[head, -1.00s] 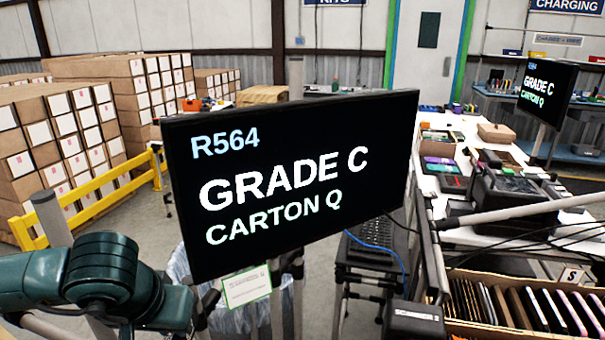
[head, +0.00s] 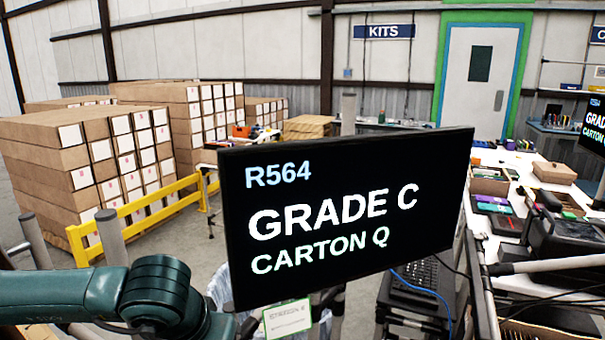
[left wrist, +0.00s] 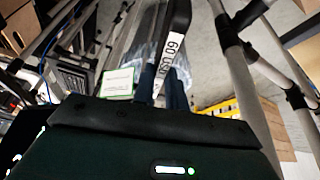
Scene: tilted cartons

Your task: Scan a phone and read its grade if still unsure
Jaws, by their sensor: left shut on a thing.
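A black screen (head: 345,215) stands in the middle of the head view and reads R564, GRADE C, CARTON Q. My left arm comes in from the left below it, and its gripper is out of sight there. In the left wrist view my left gripper (left wrist: 165,88) is shut on a slim dark thing, seemingly a phone (left wrist: 178,25), seen nearly edge-on. A white label with partly legible digits shows beside the fingers. The phone's screen face cannot be made out. My right gripper is in neither view.
Stacked cartons (head: 85,165) stand at the left behind a yellow rail (head: 135,212). A white worktable (head: 515,175) at the right holds phones and a dark device (head: 565,232). A second screen (head: 594,125) is cut off at the right edge. Grey poles surround the wrist view.

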